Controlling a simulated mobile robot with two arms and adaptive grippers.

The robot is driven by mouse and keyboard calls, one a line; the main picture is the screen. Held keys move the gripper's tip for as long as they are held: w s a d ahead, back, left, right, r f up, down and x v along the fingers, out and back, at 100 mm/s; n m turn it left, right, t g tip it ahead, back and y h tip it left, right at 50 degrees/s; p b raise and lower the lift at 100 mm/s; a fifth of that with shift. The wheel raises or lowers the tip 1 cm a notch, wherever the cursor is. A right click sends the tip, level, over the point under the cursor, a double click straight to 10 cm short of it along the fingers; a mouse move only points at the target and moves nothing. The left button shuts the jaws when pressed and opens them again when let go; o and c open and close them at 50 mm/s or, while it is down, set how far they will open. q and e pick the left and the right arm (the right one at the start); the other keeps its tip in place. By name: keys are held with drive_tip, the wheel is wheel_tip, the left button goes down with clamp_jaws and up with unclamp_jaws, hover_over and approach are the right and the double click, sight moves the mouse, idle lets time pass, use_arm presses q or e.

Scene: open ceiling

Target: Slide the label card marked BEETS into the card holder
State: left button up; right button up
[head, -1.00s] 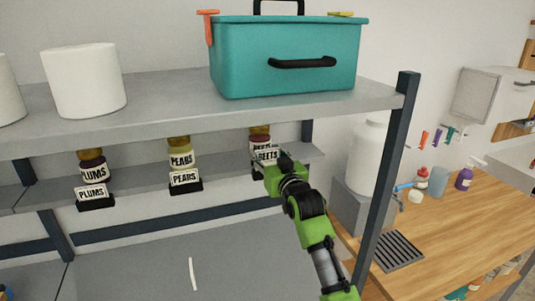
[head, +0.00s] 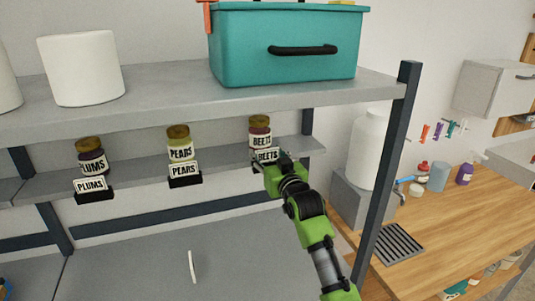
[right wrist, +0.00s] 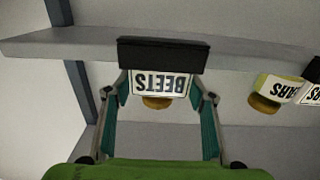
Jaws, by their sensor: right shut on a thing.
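The white BEETS label card (head: 267,155) is between the fingers of my right gripper (head: 277,163), in front of the BEETS jar (head: 261,137). In the right wrist view, upside down, the card (right wrist: 161,83) is held by its side edges by the gripper (right wrist: 163,92). The black card holder (right wrist: 160,54) is on the shelf edge, and the card's lower edge meets it. I cannot tell whether that edge is in the slot or only against it. The jar is mostly hidden behind the card there. My left gripper is not in view.
The PLUMS card (head: 91,184) and PEARS card (head: 184,168) sit in black holders with matching jars behind. An upper shelf (head: 170,113) with a teal box (head: 285,45) overhangs. A dark post (head: 385,160) stands right of my arm. A white strip (head: 192,267) lies below.

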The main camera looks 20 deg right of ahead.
drive_tip(key=o, duration=1)
drive_tip(key=s, duration=1.2)
drive_tip(key=shift+d, duration=0.2)
